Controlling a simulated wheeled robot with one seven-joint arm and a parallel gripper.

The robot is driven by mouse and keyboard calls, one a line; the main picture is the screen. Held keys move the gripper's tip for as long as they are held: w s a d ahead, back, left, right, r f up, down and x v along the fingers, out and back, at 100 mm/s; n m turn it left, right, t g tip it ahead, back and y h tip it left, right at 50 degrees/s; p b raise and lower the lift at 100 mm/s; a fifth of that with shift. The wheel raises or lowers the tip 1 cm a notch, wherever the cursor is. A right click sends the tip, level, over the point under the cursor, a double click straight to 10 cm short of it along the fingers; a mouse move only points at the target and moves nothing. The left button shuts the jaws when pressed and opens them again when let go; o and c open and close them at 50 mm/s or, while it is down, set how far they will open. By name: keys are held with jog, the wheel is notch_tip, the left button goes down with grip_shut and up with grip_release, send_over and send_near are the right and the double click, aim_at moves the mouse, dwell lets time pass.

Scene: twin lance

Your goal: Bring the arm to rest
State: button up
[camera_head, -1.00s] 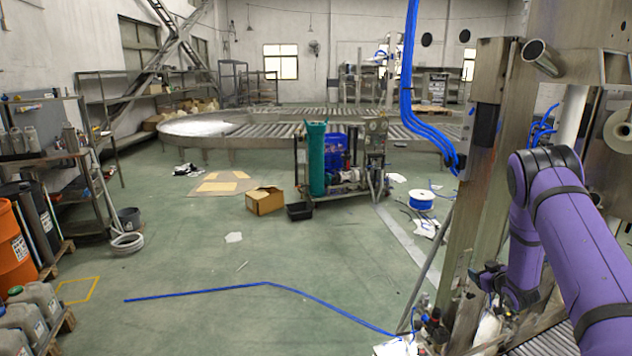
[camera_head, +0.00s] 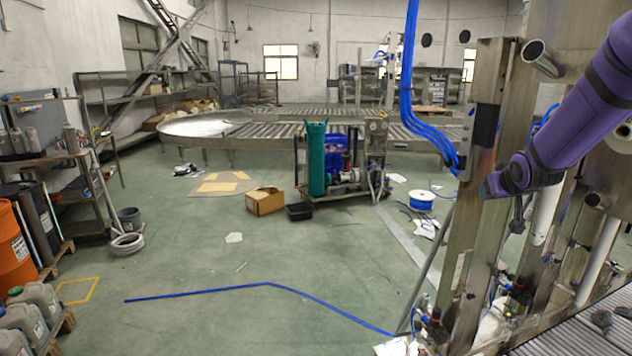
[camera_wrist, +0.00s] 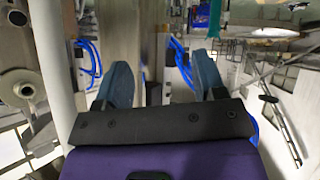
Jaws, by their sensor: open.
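My purple arm (camera_head: 575,115) reaches in from the upper right of the head view and ends in front of the metal machine frame. My gripper (camera_wrist: 163,82) shows in the wrist view with its two blue-grey fingers spread apart and nothing between them. A metal post stands behind the fingers; I cannot tell how far away. In the head view the fingers are hard to make out.
The steel machine frame (camera_head: 485,215) stands close at the right, with blue hoses (camera_head: 408,85) hanging beside it. A grey roller conveyor (camera_head: 585,325) is at the lower right. Open green floor (camera_head: 200,260) lies to the left, with a cardboard box (camera_head: 265,201) farther back.

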jog(key=s+a+r+g, duration=0.1)
jog(key=s+a+r, duration=0.2)
jog(key=s, duration=0.2)
jog(key=s+a+r+g, duration=0.1)
jog(key=s+a+r, duration=0.1)
jog(key=s+r, duration=0.3)
jog(key=s+a+g, duration=0.1)
jog(key=s+a, duration=0.2)
jog(key=s, duration=0.6)
jog(key=s+a+g+y, duration=0.1)
jog(key=s+a, duration=0.2)
jog(key=s, duration=0.7)
jog(key=s+a+g+y, duration=0.1)
jog(key=s+a, duration=0.2)
jog(key=s, duration=0.7)
jog(key=shift+s+a+r, duration=0.25)
jog(key=shift+a+r, duration=0.1)
jog(key=shift+c, duration=0.2)
